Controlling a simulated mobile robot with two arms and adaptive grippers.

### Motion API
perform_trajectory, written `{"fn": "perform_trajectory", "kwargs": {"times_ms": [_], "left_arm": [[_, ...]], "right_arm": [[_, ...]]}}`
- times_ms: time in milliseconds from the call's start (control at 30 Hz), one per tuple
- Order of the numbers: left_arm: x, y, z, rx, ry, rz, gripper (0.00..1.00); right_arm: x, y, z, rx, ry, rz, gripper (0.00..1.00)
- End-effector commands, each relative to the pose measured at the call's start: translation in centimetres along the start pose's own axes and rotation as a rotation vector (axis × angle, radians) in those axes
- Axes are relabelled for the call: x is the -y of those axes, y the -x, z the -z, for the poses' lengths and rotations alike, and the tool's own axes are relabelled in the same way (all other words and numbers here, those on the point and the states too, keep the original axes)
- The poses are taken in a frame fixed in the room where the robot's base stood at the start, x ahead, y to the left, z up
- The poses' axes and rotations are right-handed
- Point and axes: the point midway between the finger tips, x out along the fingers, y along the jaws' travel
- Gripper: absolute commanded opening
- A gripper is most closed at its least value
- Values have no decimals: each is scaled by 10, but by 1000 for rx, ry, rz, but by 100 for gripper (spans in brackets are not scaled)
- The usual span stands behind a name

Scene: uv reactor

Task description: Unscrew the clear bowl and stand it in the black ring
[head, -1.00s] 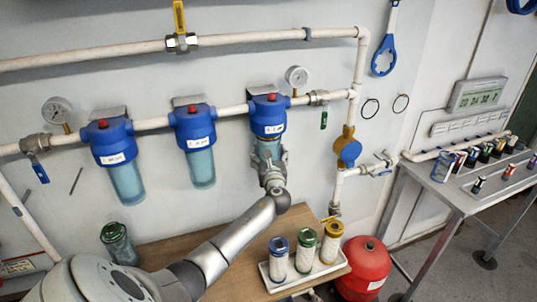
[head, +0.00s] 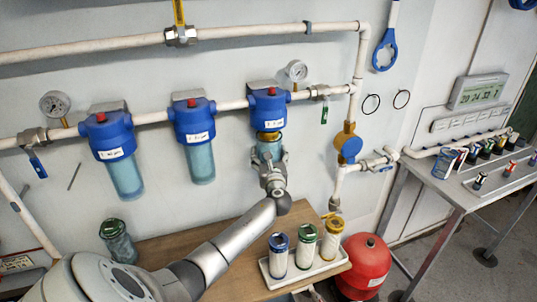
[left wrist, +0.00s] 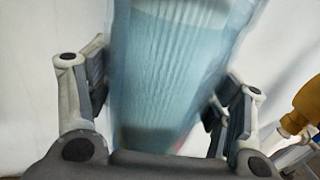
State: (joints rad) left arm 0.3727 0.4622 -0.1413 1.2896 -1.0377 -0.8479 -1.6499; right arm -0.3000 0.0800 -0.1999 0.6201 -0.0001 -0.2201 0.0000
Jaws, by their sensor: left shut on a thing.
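The clear bluish bowl (head: 270,149) is under the right-hand blue filter head (head: 269,110). A brass-coloured band (head: 268,136) shows between them; I cannot tell whether the threads are still engaged. My left gripper (head: 270,163) is shut around the bowl from below. In the left wrist view the bowl (left wrist: 165,70) fills the middle, upright between the two fingers (left wrist: 160,100). My right gripper is not in view.
Two other blue housings (head: 112,135) with clear bowls hang to the left. A white tray (head: 268,272) with several cartridges stands on the wooden bench (head: 165,252). A greenish jar (head: 118,241) stands at left. A red tank (head: 363,268) is at the right.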

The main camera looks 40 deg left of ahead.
Motion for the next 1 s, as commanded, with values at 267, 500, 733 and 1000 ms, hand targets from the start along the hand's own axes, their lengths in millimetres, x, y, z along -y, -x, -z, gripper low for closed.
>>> {"fn": "perform_trajectory", "kwargs": {"times_ms": [267,500,733,1000], "left_arm": [[5,19,-4,5,2,1,31],[10,36,-2,5,2,2,31],[14,51,-1,5,2,2,31],[18,70,2,5,4,2,31]], "right_arm": [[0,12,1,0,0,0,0],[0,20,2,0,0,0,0],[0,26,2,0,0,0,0],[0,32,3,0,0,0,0]]}}
